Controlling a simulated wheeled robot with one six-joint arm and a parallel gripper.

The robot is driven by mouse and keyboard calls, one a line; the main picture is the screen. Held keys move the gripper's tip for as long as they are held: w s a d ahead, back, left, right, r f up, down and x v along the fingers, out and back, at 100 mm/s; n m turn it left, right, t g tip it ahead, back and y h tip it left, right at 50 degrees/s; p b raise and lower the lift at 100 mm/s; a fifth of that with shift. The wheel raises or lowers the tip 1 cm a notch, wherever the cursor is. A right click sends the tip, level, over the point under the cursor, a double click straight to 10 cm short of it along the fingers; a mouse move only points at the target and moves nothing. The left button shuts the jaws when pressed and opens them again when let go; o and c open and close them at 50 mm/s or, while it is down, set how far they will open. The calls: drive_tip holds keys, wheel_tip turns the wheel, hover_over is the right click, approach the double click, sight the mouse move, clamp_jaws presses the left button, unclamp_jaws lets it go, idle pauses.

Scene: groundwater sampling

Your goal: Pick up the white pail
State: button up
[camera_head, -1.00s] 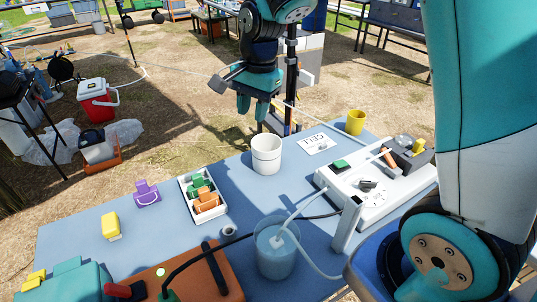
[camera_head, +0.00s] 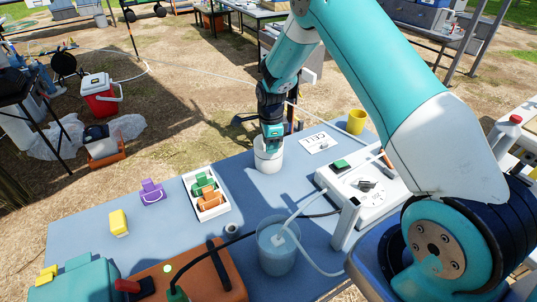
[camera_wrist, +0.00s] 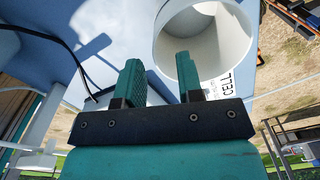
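The white pail (camera_head: 267,163) stands upright on the blue table, near its far edge. My gripper (camera_head: 272,143) points down at the pail's rim and hides part of its opening. In the wrist view the pail (camera_wrist: 166,42) shows its wide round mouth. The two teal fingers of my gripper (camera_wrist: 160,75) are apart with a gap between them. One finger overlaps the pail's mouth and the other is outside it, with the pail's wall lying toward the gap. I cannot tell whether either finger touches the wall.
A white card marked CELL (camera_head: 318,143) and a yellow cup (camera_head: 356,122) are right of the pail. A white instrument box (camera_head: 365,190), a clear water bucket (camera_head: 277,255) with hoses, and a tray of colored clips (camera_head: 222,209) are nearer.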

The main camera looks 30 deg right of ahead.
drive_tip(key=p, duration=0.2)
hover_over(270, 173)
drive_tip(key=shift+d+f, duration=0.1)
drive_tip(key=shift+f, duration=2.75)
clamp_jaws()
